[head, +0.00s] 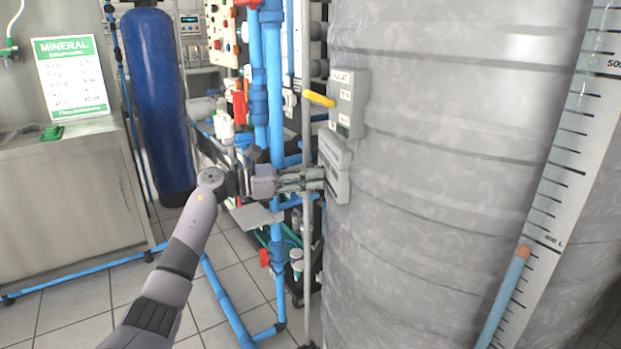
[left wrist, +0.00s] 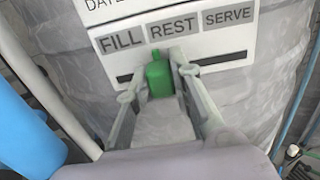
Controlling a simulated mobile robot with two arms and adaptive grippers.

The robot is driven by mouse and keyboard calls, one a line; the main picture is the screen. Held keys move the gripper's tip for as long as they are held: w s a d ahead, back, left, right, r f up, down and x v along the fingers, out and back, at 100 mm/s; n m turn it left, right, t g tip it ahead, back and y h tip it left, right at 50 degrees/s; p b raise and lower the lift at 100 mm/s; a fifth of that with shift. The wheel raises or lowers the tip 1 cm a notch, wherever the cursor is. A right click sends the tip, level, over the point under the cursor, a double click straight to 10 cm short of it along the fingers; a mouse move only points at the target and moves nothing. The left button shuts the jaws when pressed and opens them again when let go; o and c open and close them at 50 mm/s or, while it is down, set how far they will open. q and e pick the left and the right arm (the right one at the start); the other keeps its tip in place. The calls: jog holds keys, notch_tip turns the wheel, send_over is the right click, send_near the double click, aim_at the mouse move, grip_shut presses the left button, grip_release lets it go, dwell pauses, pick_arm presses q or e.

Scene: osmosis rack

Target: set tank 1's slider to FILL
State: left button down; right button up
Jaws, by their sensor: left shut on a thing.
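A pale control box (head: 336,170) is fixed to the side of the large grey tank (head: 440,130). In the left wrist view its white panel carries the labels FILL (left wrist: 122,40), REST (left wrist: 173,27) and SERVE (left wrist: 228,14) above a dark slot (left wrist: 225,62). The green slider knob (left wrist: 158,76) stands in this slot, below the left part of REST, near the gap towards FILL. My left gripper (head: 318,179) reaches the box from the left, its fingers shut on the knob from both sides. The knob is hidden in the head view. My right gripper is not in view.
A second box (head: 347,103) with a yellow handle (head: 320,100) sits just above. Blue pipes (head: 276,100) and a thin grey pole (head: 307,250) stand close beside my left gripper. A blue cylinder (head: 157,100) and steel counter (head: 65,200) are at left.

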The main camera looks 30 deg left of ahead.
pick_arm(q)
jog(key=c, duration=1.4)
grip_release()
jog(key=v, duration=1.2)
jog(key=shift+c, duration=0.2)
